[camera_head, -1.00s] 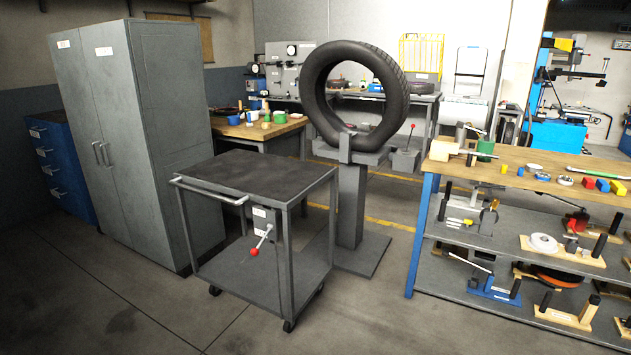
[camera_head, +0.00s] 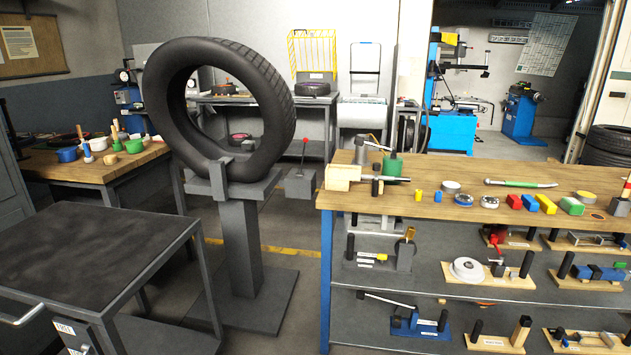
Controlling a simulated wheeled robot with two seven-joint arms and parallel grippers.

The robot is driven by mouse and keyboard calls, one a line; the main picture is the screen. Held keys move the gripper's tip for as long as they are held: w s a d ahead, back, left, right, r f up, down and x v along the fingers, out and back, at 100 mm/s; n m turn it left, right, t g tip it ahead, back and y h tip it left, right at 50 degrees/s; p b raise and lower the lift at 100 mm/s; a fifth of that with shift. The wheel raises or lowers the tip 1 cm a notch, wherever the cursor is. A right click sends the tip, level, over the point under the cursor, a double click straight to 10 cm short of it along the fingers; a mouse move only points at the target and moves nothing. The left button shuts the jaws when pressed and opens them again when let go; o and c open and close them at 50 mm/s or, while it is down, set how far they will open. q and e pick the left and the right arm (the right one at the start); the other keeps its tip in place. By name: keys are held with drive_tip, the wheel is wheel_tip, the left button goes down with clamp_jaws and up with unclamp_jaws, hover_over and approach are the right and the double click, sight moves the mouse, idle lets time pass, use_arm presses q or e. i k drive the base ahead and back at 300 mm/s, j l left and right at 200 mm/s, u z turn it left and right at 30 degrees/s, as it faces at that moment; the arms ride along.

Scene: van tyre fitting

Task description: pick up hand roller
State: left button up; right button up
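I cannot pick out the hand roller for certain; things on the bench are small in the camera_head view. On the wooden-topped workbench (camera_head: 420,207) at the right, a tool with a green handle and a thin metal end (camera_head: 520,183) lies near the back edge. At the bench's left end are a pale wooden block (camera_head: 342,177), a dark upright handle with a metal bar (camera_head: 376,182) and a green can (camera_head: 393,168). Neither of my grippers is in view.
A tyre (camera_head: 270,120) stands upright on a grey post stand (camera_head: 240,250). A grey cart (camera_head: 80,255) is at lower left. Several tins and coloured blocks, including a blue one (camera_head: 546,203), sit on the bench. Fixtures fill its lower shelves. Some floor shows between stand and bench.

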sight(116, 124)
drive_tip(key=i+u, duration=0.15)
drive_tip(key=i, duration=0.4)
drive_tip(key=i+l+u, duration=0.15)
drive_tip(key=i, duration=0.4)
drive_tip(key=i+l+u, duration=0.1)
drive_tip(key=i, duration=0.45)
drive_tip(key=l, duration=0.1)
